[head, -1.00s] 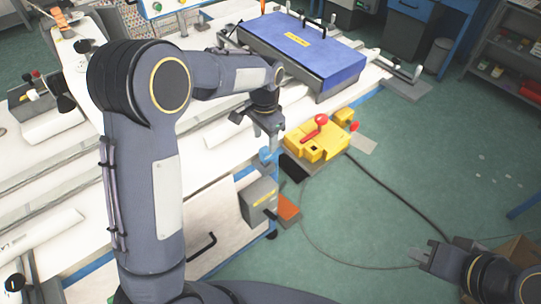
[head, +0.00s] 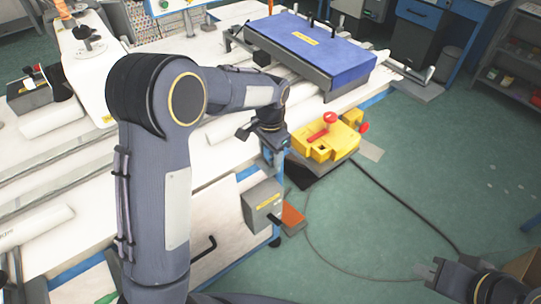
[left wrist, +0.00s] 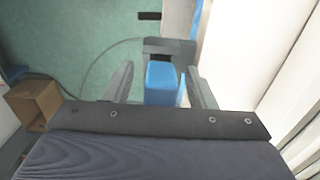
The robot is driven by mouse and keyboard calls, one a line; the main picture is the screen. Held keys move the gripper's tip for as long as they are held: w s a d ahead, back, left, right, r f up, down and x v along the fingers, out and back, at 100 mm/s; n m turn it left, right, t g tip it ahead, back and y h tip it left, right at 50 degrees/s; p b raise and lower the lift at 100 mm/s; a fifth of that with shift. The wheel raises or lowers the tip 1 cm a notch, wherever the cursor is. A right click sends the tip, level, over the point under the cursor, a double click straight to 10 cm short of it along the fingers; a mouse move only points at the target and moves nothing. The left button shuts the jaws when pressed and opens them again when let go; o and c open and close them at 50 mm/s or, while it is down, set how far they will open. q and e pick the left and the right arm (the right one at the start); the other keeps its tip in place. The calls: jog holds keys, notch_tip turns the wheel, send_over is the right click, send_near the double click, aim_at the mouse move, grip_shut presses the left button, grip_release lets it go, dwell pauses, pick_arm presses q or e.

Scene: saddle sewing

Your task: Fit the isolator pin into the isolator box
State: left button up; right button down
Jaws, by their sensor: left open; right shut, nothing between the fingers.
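A yellow box (head: 325,143) with a square hole and a red knobbed handle (head: 325,127) stands by the table's right edge. I take it for the isolator box. I cannot tell which part is the isolator pin. My left gripper (head: 272,143) points down at the table edge, left of the yellow box. In the left wrist view, its open fingers (left wrist: 160,88) stand either side of a blue block (left wrist: 160,80). I cannot tell whether they touch it. My right gripper (head: 430,270) is shut and empty, low at the right, over the floor.
A blue-topped case (head: 315,48) lies on the white table behind the yellow box. A grey box with a yellow label (head: 262,203) is fixed to the table's side, beside an orange piece (head: 293,216). A black cable (head: 405,205) runs over the open green floor.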

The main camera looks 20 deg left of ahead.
pick_arm(q)
grip_shut()
jog(key=shift+r, duration=0.1)
jog(key=shift+r, duration=0.1)
jog(key=shift+r+p, duration=1.7)
jog(key=shift+r, duration=0.2)
jog(key=shift+r, duration=0.1)
jog(key=shift+r+p, duration=1.7)
jog(key=shift+r, duration=0.3)
